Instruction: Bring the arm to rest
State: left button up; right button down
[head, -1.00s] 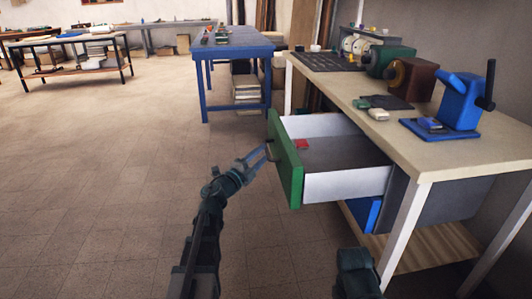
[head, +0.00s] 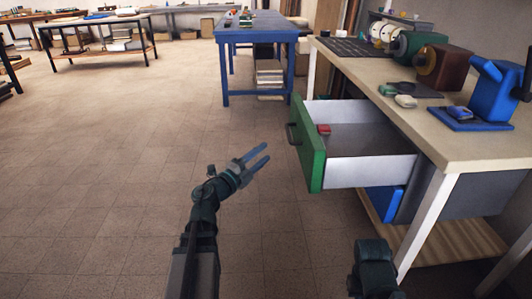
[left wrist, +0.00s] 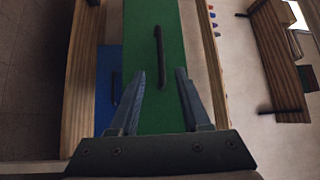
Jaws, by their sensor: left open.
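My left gripper (head: 254,161) is open and empty in the head view, in free air to the left of the drawer. The drawer with its green front (head: 311,155) is pulled out from under the workbench. Its dark handle (head: 293,134) is apart from the fingers. In the left wrist view both fingers (left wrist: 161,82) are spread, with the green front (left wrist: 143,50) and the dark handle (left wrist: 278,68) beyond them. A small red thing (head: 324,129) lies inside the drawer. At the bottom of the head view part of my right arm shows, but its fingers do not.
The beige workbench (head: 440,140) stands at right, carrying a blue machine (head: 492,92) and other tools. A blue drawer front (head: 384,200) sits below the open drawer. A blue table (head: 258,36) stands farther back. The floor (head: 110,170) at left is clear.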

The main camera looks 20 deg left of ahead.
pick_arm(q)
jog(key=w+d+n+g+y+p, duration=0.1)
jog(key=w+n+y+p, duration=0.25)
jog(key=n+y, duration=0.7)
jog(key=s+d+f+n+g+p, duration=0.2)
jog(key=s+d+f+n+g, duration=0.35)
jog(key=d+f+g, duration=0.35)
jog(key=s+d+f+g+h+p, duration=0.25)
jog(key=s+d+g, duration=0.25)
jog(key=s+d, duration=0.4)
jog(key=s+d+f+g+h+p, duration=0.1)
jog(key=s+d+f+g, duration=0.3)
jog(key=s+d, duration=0.5)
notch_tip(320, 180, up, 37)
jog(key=s+a+p, duration=0.1)
jog(key=a+p, duration=0.1)
jog(key=p, duration=3.5)
